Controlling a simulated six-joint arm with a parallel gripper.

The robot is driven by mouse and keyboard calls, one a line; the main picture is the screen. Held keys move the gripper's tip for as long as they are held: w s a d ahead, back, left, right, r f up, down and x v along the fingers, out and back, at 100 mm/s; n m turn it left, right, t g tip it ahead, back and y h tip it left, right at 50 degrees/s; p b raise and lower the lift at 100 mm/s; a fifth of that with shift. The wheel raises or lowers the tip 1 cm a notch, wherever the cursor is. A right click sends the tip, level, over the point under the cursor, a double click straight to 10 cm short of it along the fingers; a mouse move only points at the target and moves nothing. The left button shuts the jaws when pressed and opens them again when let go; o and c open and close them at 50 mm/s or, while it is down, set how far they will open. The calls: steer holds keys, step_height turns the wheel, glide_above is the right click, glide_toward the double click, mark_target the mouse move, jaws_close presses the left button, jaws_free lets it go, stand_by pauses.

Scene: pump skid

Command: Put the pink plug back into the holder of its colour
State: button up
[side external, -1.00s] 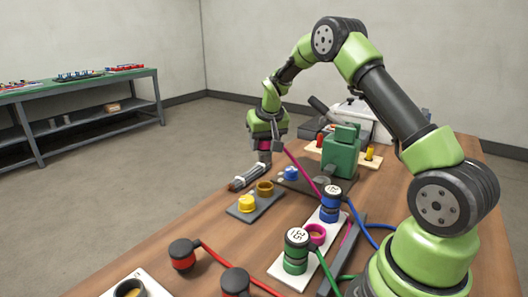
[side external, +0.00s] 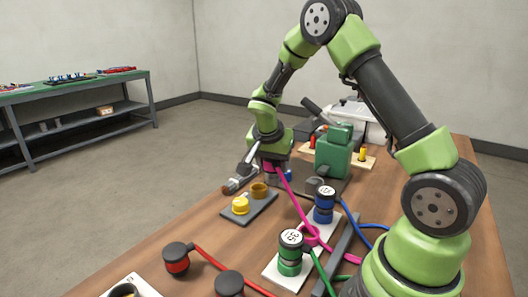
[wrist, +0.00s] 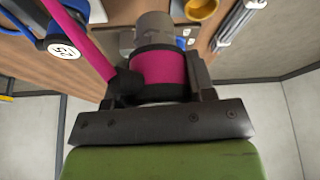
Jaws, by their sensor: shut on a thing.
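My gripper (side external: 273,164) is shut on the pink plug, holding it above the far part of the wooden table. In the wrist view the pink plug (wrist: 160,73) sits between the jaws, with a dark band and its grey end pointing away. Its pink cable (side external: 290,197) runs from the gripper toward the white plate (side external: 276,271). The pink holder (side external: 311,238) is a ring on that plate, between the green plug (side external: 290,252) and the blue plug (side external: 324,204), partly crossed by the cable. The gripper is well apart from this holder, beyond it.
A grey plate (side external: 262,207) with a yellow cap (side external: 240,205) and a brass ring (side external: 259,190) lies near the gripper. A green pump (side external: 334,152) stands to its right. Red plugs (side external: 176,258) with red cables lie in front. Blue and green cables cross the right side.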

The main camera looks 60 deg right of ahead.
steer(key=s+a+m+g+y, duration=0.2)
steer(key=s+a+m+g, duration=0.25)
steer(key=s+m, duration=0.85)
steer(key=shift+d+f, duration=0.1)
steer(key=shift+f, duration=2.4)
steer(key=shift+f, duration=1.75)
steer(key=o, duration=1.1)
steer(key=shift+r, duration=0.15)
steer(key=v, duration=0.9)
steer(key=shift+w+r, duration=0.2)
steer(key=shift+r, duration=0.15)
